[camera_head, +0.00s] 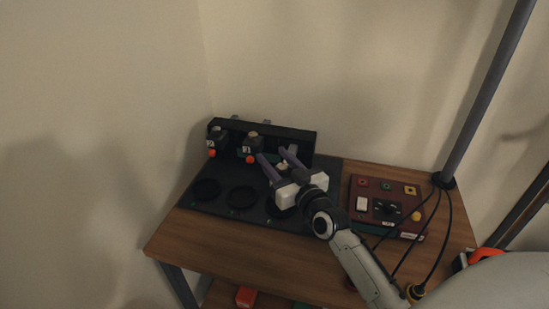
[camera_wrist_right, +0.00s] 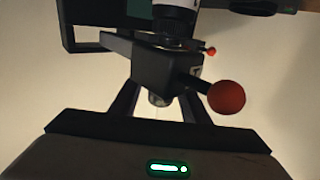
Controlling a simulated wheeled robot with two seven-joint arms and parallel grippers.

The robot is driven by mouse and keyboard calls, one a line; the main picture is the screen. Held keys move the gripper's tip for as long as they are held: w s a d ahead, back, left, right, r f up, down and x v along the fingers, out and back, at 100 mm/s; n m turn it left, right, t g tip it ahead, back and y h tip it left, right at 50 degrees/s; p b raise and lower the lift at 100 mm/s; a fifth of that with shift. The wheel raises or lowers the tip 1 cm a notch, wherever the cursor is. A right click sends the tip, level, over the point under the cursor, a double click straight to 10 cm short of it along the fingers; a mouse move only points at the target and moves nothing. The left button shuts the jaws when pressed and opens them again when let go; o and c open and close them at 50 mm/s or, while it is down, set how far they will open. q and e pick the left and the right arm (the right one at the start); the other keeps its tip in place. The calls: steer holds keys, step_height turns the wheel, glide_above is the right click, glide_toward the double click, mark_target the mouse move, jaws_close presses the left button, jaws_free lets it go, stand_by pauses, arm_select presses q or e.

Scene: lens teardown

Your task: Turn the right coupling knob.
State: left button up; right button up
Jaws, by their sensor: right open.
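A black rack (camera_head: 300,134) stands at the back of a dark mat, with a left coupling (camera_head: 217,134) and a middle coupling (camera_head: 251,141) showing orange-red ball knobs. The right coupling is mostly hidden by my right gripper (camera_head: 274,156), which is open at that end of the rack. In the right wrist view, a dark coupling block (camera_wrist_right: 165,68) shows between and beyond my open fingers. A red ball knob (camera_wrist_right: 226,97) sticks out on a short arm at its right. I cannot tell whether the fingers touch the block. My left gripper is not in view.
The dark mat (camera_head: 222,210) has black rings, a left one (camera_head: 206,190) and a middle one (camera_head: 241,198). A dark red control box (camera_head: 365,219) with switches and cables stands on the wooden table (camera_head: 255,251) to the right. The table's front strip is clear.

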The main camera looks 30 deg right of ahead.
mark_target(285, 170)
steer(key=s, duration=0.6)
steer(key=s+a, duration=0.1)
steer(key=s, duration=0.2)
steer(key=shift+s+b, duration=0.4)
